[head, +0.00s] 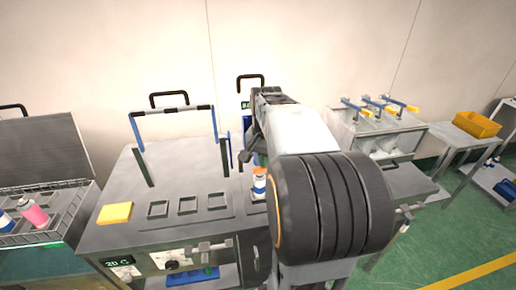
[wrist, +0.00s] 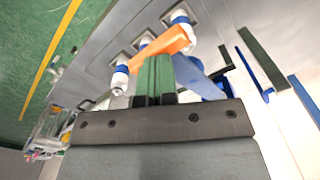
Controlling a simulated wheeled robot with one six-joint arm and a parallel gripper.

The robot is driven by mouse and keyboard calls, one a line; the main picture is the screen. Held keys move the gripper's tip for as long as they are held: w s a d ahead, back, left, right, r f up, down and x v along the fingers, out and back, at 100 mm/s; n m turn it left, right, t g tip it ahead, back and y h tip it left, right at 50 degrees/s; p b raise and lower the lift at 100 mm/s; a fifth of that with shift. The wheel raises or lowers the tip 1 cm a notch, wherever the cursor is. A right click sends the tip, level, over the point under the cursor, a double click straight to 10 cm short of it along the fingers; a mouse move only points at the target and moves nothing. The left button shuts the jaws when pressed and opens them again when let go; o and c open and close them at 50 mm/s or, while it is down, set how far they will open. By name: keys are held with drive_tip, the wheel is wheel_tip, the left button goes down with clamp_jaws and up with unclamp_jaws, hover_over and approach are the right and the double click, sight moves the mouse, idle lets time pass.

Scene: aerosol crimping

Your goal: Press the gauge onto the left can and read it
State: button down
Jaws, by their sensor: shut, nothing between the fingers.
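My gripper (wrist: 157,64) is shut with nothing in it; its green and dark fingers are together in the wrist view. Beyond the fingertips, several small white cans with blue bands stand at square nests, among them a near-left can (wrist: 121,76) and a far can (wrist: 180,18). An orange bar (wrist: 160,46) crosses just past the fingers and partly covers the cans; I cannot tell whether it touches them. In the head view, a can (head: 258,186) with blue and orange shows beside my arm, which hides much around it. I cannot make out the gauge for certain.
A grey bench (head: 130,190) carries empty square nests (head: 189,204), a yellow block (head: 115,213) and a blue-black upright frame (head: 172,110). A wire basket with a pink can (head: 33,213) stands left. A station with blue levers (head: 375,106) and a yellow bin (head: 477,124) are right.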

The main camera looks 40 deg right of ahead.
drive_tip(key=shift+s+a+f+b, duration=0.1)
drive_tip(key=shift+s+f+b, duration=0.15)
drive_tip(key=shift+f+b, duration=0.8)
drive_tip(key=shift+s+a+f+b, duration=0.1)
drive_tip(key=shift+s+f+b, duration=0.1)
drive_tip(key=shift+f+b, duration=0.8)
drive_tip(key=shift+f+p, duration=0.2)
drive_tip(key=shift+p, duration=0.2)
drive_tip(key=shift+r, duration=0.1)
wheel_tip(320, 180, up, 14)
drive_tip(key=w+d+p, duration=0.1)
drive_tip(key=w+p, duration=0.1)
drive_tip(key=p, duration=1.1)
drive_tip(key=shift+r, duration=0.1)
drive_tip(key=f+n, duration=0.1)
drive_tip(key=a+f, duration=0.1)
drive_tip(key=n, duration=0.1)
drive_tip(key=shift+s+a+f+n+t, duration=0.15)
drive_tip(key=shift+s+f+n+t, duration=0.15)
drive_tip(key=shift+f+t, duration=0.1)
drive_tip(key=s+a+f+n+t, duration=0.1)
drive_tip(key=s+a+n+t, duration=0.1)
drive_tip(key=a, duration=0.6)
drive_tip(key=s+a+n+t+b, duration=0.1)
drive_tip(key=s+a+n, duration=0.3)
drive_tip(key=a, duration=0.5)
drive_tip(key=n+t, duration=0.1)
drive_tip(key=n, duration=0.1)
drive_tip(key=shift+s+f+n, duration=0.3)
drive_tip(key=shift+s+f, duration=0.05)
